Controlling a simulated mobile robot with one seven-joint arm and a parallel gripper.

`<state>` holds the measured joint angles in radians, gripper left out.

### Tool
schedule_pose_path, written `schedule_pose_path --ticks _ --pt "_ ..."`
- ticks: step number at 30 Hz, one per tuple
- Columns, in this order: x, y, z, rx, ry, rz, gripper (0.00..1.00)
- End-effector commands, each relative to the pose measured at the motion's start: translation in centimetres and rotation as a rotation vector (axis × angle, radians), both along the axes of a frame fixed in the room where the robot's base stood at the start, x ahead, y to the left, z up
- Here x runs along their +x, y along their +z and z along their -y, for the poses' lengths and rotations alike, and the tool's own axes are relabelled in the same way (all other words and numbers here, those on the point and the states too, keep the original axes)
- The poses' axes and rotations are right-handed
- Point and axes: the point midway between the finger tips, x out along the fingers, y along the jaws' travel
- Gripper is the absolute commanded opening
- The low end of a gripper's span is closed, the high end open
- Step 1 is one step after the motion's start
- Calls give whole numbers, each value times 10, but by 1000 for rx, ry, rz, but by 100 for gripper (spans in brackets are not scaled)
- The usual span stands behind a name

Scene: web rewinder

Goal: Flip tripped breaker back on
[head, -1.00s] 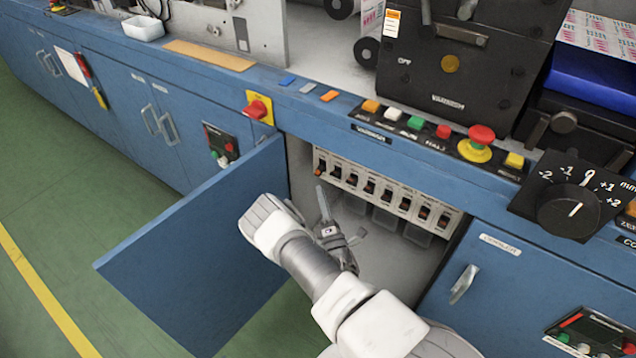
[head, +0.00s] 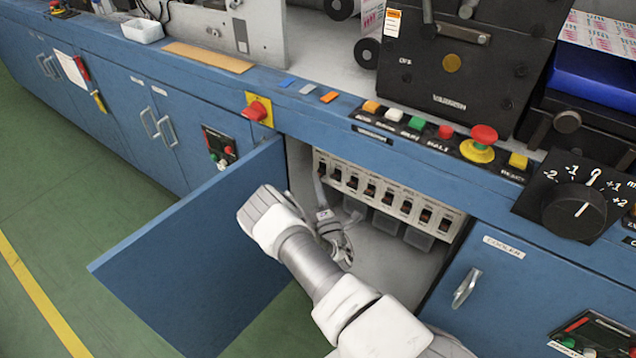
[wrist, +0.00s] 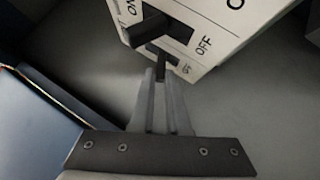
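A row of several breakers (head: 387,193) with dark levers sits in the open cabinet bay under the blue counter. My gripper (head: 317,177) reaches up to the leftmost breaker (head: 321,165) from below. In the wrist view the grey fingers (wrist: 158,78) are close together, with their tips at a small dark lever (wrist: 160,62) beside the OFF marking. I cannot tell whether the lever is between the tips or only touched by them. A nearer dark lever (wrist: 146,27) stands out of the white panel (wrist: 205,30), between ON and OFF.
The open blue cabinet door (head: 195,255) stands left of my arm. A closed cooler door (head: 490,285) is on the right. Above are a button row (head: 430,130) with a red emergency button (head: 483,136) and a black dial (head: 573,210).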

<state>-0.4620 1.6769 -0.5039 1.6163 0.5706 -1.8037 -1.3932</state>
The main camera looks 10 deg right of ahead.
Motion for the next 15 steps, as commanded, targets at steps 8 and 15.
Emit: schedule_pose_path --ticks 8,15 --pt "-1 2 0 7 0 -6 0" --pt "-2 9 -1 67 -1 -67 0"
